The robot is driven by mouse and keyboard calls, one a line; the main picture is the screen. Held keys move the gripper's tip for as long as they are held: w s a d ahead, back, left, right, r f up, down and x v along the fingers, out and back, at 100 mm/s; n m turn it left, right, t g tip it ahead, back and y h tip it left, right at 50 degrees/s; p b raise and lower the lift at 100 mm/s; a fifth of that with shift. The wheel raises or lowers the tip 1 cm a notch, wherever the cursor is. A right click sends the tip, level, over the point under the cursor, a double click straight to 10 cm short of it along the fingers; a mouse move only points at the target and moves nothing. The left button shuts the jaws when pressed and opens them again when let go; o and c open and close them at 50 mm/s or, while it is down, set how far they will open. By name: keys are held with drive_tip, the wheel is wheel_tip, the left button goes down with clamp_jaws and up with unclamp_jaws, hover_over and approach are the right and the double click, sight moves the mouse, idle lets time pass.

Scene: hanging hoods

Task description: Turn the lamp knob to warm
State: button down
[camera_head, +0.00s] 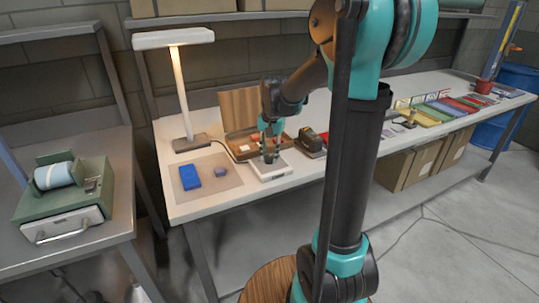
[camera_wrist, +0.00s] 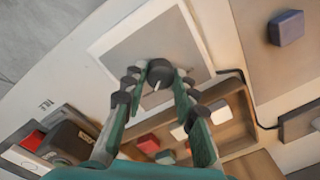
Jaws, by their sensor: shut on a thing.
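The lamp knob (camera_wrist: 160,72) is a dark round knob with a short white pointer line. In the wrist view the line points down and slightly left. It sits on the grey top of a white control box (camera_head: 281,173), which also shows in the wrist view (camera_wrist: 104,44). My gripper (camera_head: 269,156) reaches down onto the box. In the wrist view its fingers (camera_wrist: 158,82) are closed on either side of the knob. No setting marks are readable around the knob. The desk lamp (camera_head: 174,38) stands at the left of the bench, its stem glowing warm.
A wooden tray (camera_head: 231,139) with small red and white blocks lies behind the box. A mat (camera_head: 215,181) with a blue block (camera_head: 189,177) lies to the left. A dark device (camera_head: 311,142) stands close on the right. A cable runs from the box toward the lamp base.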

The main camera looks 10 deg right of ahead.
sight(271, 157)
idle(0.4)
drive_tip(key=c, duration=1.2)
unclamp_jaws()
drive_tip(key=shift+r, duration=0.1)
drive_tip(key=r, duration=1.1)
drive_tip(key=shift+s+d+r, duration=0.15)
drive_tip(key=shift+d+r, duration=0.1)
drive_tip(key=shift+r, duration=0.15)
drive_tip(key=s+f, duration=0.2)
drive_tip(key=f, duration=0.1)
drive_tip(key=s+d+f+n+t, duration=0.1)
drive_tip(key=s+f, duration=0.1)
drive_tip(key=s+d+f+n, duration=0.1)
drive_tip(key=s+f, duration=0.2)
drive_tip(key=shift+d+f+t, duration=0.25)
drive_tip(key=shift+f+t, duration=0.05)
drive_tip(key=shift+f, duration=0.05)
drive_tip(key=s+f+n, duration=0.1)
drive_tip(key=s+f, duration=0.3)
drive_tip(key=s+d+f+n+t, duration=0.1)
drive_tip(key=s+f, duration=0.2)
drive_tip(key=s, duration=0.1)
drive_tip(key=s+d+f+n+t, duration=0.1)
drive_tip(key=s+f, duration=0.3)
drive_tip(key=shift+s+d+f+n+h, duration=0.2)
drive_tip(key=shift+d+f+n+h, duration=0.05)
drive_tip(key=shift+f+n+h, duration=0.1)
